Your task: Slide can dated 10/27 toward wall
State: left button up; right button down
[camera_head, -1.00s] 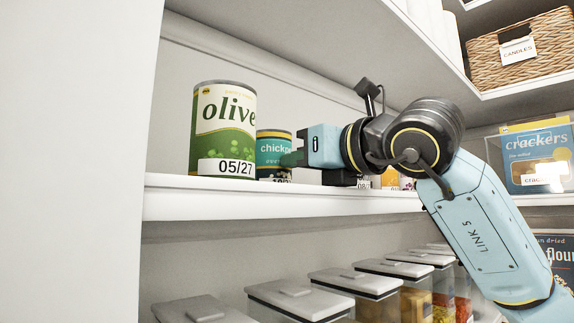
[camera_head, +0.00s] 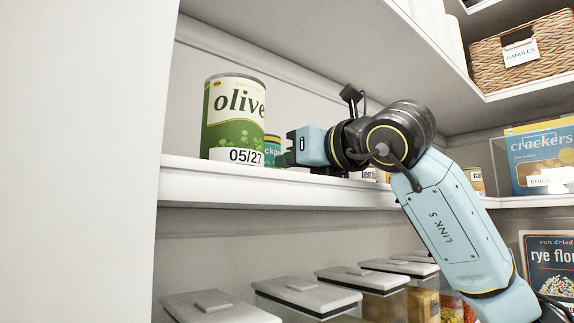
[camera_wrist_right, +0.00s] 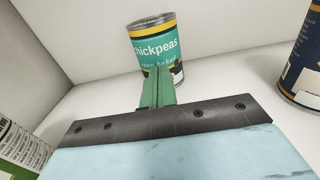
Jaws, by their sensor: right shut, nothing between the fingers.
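The teal chickpeas can (camera_head: 272,147) stands on the shelf, partly hidden behind the larger green olive can (camera_head: 234,115) dated 05/27. In the right wrist view the chickpeas can (camera_wrist_right: 153,35) is upright just beyond my fingertips, with shelf walls behind it and to its left. Its date is not readable now. My right gripper (camera_head: 284,159) is shut and empty, with its green fingers (camera_wrist_right: 157,90) pointing at the can's lower front. They look to be touching it or very close. My left gripper is not in view.
The olive can (camera_wrist_right: 20,150) is close at the lower left of the right wrist view. A dark blue can (camera_wrist_right: 303,65) stands at the right. Lidded containers (camera_head: 305,297) fill the shelf below. A crackers box (camera_head: 545,158) stands at the far right.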

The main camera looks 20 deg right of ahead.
jog(key=b+v, duration=0.2)
jog(key=v, duration=1)
jog(key=shift+s+d+r, duration=0.1)
jog(key=shift+s+d, duration=0.05)
jog(key=shift+s, duration=0.2)
